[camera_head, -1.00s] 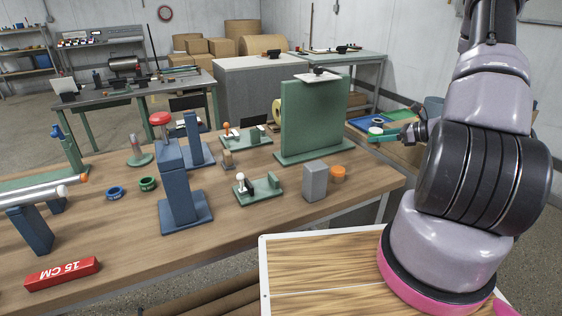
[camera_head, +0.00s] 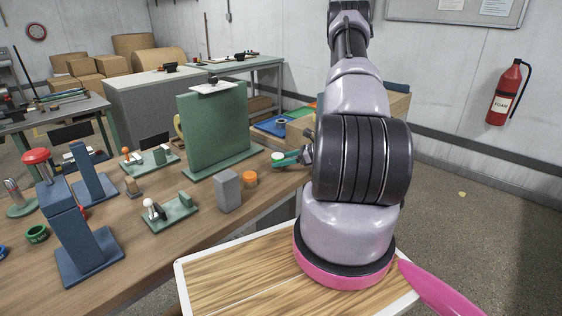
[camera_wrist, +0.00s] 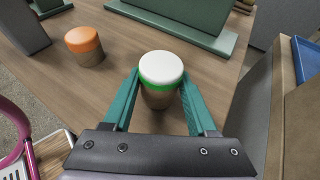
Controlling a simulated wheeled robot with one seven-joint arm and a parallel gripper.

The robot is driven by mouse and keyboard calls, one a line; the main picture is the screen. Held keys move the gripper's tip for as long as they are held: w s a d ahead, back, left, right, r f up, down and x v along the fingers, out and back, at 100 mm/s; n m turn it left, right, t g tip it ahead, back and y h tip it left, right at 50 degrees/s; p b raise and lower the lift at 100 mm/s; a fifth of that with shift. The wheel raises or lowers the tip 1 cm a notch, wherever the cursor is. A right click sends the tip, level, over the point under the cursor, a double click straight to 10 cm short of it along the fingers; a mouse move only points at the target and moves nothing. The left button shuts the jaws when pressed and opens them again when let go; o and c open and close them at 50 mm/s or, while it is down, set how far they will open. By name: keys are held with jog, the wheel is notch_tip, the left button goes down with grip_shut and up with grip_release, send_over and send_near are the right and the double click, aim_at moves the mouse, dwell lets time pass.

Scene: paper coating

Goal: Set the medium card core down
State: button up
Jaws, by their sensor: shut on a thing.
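The medium card core (camera_wrist: 160,85) is a short brown cylinder with a green band and a white top. My gripper (camera_wrist: 160,92) is shut on it, one teal finger on each side. In the head view the core (camera_head: 278,158) is upright at the right end of the wooden bench (camera_head: 150,262), near the green panel's foot. I cannot tell whether its bottom touches the bench top. My arm hides part of the bench end.
An orange-topped cylinder (camera_head: 250,179) and a grey block (camera_head: 227,190) stand nearby. The green upright panel (camera_head: 215,125) is behind. A blue tray (camera_head: 270,126) lies beyond the bench end. Bare wood shows around the core in the wrist view.

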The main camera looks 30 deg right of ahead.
jog(key=o, duration=1.3)
jog(key=shift+f, duration=0.15)
